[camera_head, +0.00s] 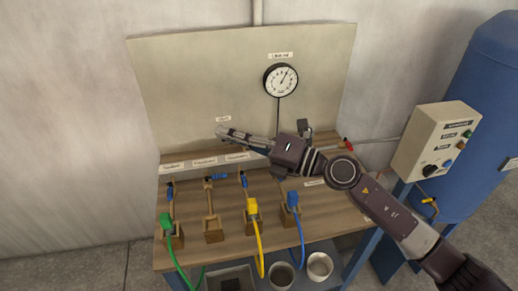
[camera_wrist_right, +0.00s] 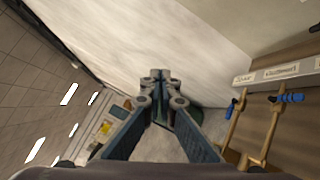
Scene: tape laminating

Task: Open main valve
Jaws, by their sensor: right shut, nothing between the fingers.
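A valve with a red handle (camera_head: 348,145) sits on the pipe at the right end of the wooden bench; I cannot read a label that names it as the main valve. A yellow handle (camera_head: 430,202) also shows below the control box. My right gripper (camera_head: 221,132) reaches leftward across the bench in front of the backboard. Its fingers are shut and empty, well to the left of the red handle and apart from it. The shut fingertips also show in the right wrist view (camera_wrist_right: 160,76). My left gripper is not in view.
Several branch lines with blue valve handles (camera_head: 219,176) stand on the bench (camera_head: 188,200). Green (camera_head: 174,257), yellow (camera_head: 259,240) and blue (camera_head: 301,236) hoses hang at the front. A gauge (camera_head: 281,80) is on the backboard (camera_head: 190,75). A control box (camera_head: 436,140) and blue tank (camera_head: 490,90) stand at right.

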